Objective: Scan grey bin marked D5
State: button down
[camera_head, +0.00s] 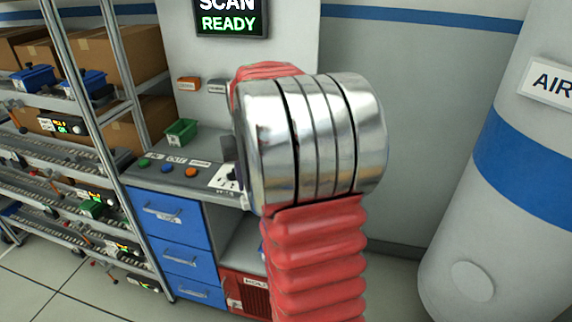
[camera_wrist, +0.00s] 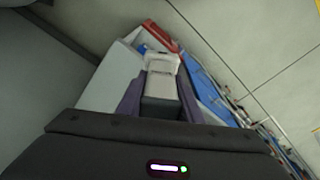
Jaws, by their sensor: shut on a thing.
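In the head view my red and silver arm hides most of the gripper and the held device. I cannot make out a grey bin marked D5 in either view. The screen (camera_head: 231,20) above the workbench reads "SCAN READY".
A workbench (camera_head: 165,175) with blue drawers (camera_head: 170,218), coloured buttons and a green bin (camera_head: 181,132) stands behind my arm. A rack (camera_head: 55,155) at the left holds blue bins (camera_head: 85,82) and cardboard boxes (camera_head: 105,55). A large AIR tank (camera_head: 510,200) stands at the right.

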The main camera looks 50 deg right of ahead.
jog(key=w+a+f+n, duration=0.2)
jog(key=w+a, duration=0.1)
jog(key=a, duration=0.7)
jog(key=w+a+f+n, duration=0.2)
jog(key=w+a, duration=0.2)
jog(key=a, duration=0.5)
jog(key=w+a+f+n, duration=0.2)
jog(key=w+a, duration=0.2)
jog(key=a, duration=0.6)
jog(key=shift+a+y, duration=0.3)
jog(key=shift+y, duration=0.1)
